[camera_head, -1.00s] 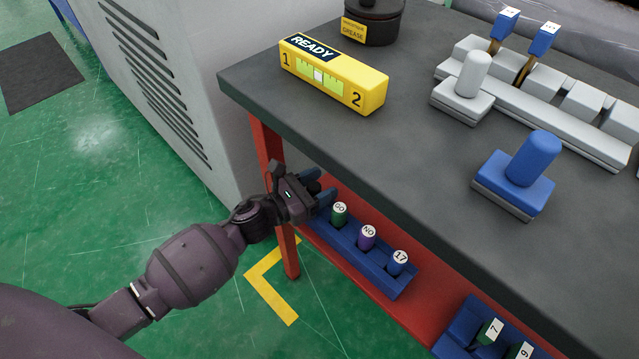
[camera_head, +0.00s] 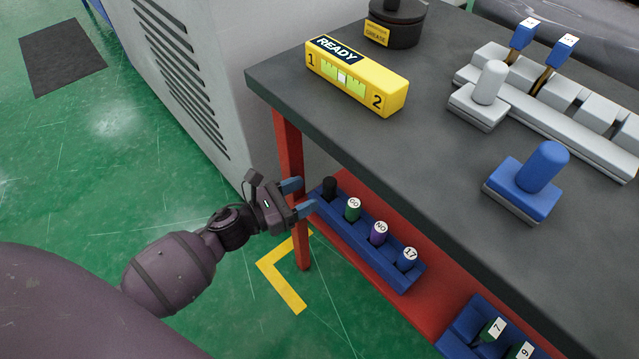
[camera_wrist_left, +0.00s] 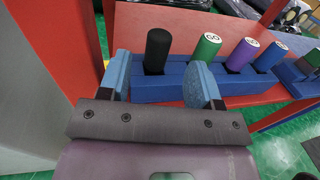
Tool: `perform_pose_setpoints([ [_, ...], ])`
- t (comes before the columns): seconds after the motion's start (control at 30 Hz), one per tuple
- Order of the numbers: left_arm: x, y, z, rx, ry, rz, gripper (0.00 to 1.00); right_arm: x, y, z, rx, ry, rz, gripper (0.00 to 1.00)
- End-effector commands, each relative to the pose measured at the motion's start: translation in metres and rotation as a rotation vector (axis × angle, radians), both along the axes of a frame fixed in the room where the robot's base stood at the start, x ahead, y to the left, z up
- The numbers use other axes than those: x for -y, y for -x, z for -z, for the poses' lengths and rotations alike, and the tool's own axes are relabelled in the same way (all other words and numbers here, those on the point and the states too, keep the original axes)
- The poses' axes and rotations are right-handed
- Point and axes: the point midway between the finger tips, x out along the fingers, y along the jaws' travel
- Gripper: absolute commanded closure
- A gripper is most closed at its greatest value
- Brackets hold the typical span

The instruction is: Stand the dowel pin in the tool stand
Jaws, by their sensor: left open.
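The black dowel pin (camera_head: 329,188) stands upright in the end slot of the blue tool stand (camera_head: 350,238) on the lower shelf. In the left wrist view the pin (camera_wrist_left: 158,50) rises from the stand (camera_wrist_left: 165,88), just beyond my fingertips. My left gripper (camera_head: 304,196) is open, its blue fingers apart with nothing between them. It is just left of the pin and points at it. The pin's lower end is hidden inside the stand. My right gripper is not in view.
Green GO (camera_head: 353,208), purple NO (camera_head: 378,232) and blue 17 (camera_head: 406,258) pins stand in the same stand. The dark worktop (camera_head: 420,150) overhangs the red shelf (camera_head: 425,300). A red leg (camera_head: 289,160) is close by my gripper. Open floor lies left.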

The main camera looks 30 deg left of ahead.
Motion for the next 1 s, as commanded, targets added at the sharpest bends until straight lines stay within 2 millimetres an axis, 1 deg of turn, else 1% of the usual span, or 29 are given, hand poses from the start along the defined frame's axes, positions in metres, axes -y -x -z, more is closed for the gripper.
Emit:
perform_pose_setpoints([
  [0.03, -0.004, 0.007, -0.001, 0.001, 0.001, -0.001, 0.42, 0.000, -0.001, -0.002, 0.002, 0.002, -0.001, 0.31],
  [0.13, -0.010, 0.017, -0.002, 0.002, 0.001, -0.001, 0.42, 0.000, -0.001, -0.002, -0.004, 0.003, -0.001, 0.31],
  [0.3, -0.016, 0.027, -0.002, 0.003, 0.002, 0.000, 0.42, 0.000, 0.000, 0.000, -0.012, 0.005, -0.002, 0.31],
  [0.9, -0.017, 0.029, -0.001, 0.002, 0.002, 0.000, 0.42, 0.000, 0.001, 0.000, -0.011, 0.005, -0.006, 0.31],
  [1.0, -0.017, 0.033, -0.001, -0.021, 0.035, -0.012, 0.42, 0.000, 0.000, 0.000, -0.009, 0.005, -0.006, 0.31],
])
